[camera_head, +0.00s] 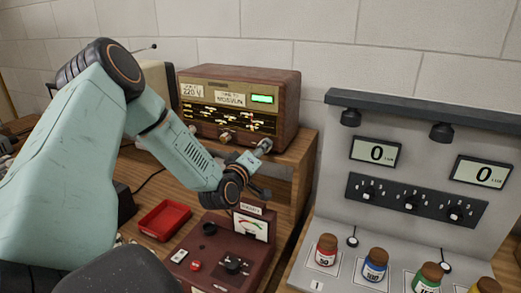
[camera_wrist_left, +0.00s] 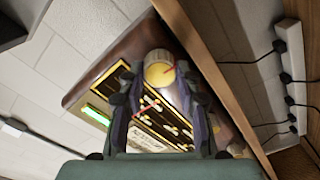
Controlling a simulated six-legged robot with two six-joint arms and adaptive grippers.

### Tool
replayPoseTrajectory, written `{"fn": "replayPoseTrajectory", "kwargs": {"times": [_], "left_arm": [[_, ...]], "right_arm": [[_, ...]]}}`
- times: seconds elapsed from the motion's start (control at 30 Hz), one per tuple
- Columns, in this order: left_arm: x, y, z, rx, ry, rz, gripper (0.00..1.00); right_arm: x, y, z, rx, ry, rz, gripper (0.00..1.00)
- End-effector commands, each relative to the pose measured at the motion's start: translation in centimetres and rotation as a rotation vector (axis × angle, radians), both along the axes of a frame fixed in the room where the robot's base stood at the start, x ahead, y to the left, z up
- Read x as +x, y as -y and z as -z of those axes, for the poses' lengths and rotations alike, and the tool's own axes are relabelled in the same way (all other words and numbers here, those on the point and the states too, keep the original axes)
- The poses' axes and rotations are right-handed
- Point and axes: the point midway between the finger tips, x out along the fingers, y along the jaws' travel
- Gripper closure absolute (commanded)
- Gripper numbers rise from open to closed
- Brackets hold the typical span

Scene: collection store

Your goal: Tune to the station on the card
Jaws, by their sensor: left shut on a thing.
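The radio (camera_head: 285,105) is a brown wooden set on a wooden shelf, with a lit green indicator (camera_head: 262,99) and a dark dial scale (camera_head: 215,115). A card (camera_head: 230,98) on its front appears to read "TUNE TO MOSKVUN". A small "220 V" card (camera_head: 192,91) sits to its left. One knob (camera_head: 225,137) shows at the lower front. My left gripper (camera_head: 260,150) is at the right knob, mostly hiding it. My right gripper is not in view.
A red meter box (camera_head: 255,253) stands below my left gripper, with a red tray (camera_head: 165,220) to its left. At right, a grey test panel (camera_head: 330,190) has two displays reading 0, knobs, and several jars with coloured labels. The wall is close behind the radio.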

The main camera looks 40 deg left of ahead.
Motion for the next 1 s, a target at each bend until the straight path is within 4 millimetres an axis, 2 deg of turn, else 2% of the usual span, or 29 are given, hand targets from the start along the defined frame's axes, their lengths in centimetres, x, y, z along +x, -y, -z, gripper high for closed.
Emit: {"fn": "replayPoseTrajectory", "kwargs": {"times": [0.27,0.3,0.57,0.87,1.0], "left_arm": [[0.04,-0.05,-0.09,0.002,0.003,-0.001,0.98],[0.04,-0.05,-0.10,0.001,0.003,-0.001,0.66],[0.03,-0.03,-0.06,0.001,0.002,-0.001,0.43],[-0.04,-0.01,-0.02,-0.001,0.001,-0.001,0.43],[-0.74,0.08,0.03,-0.004,0.001,-0.003,0.43]], "right_arm": [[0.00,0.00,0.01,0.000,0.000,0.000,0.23],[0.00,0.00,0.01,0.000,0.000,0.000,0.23],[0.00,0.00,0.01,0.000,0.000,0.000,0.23],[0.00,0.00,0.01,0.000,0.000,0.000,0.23],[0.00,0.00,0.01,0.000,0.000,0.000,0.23]]}}
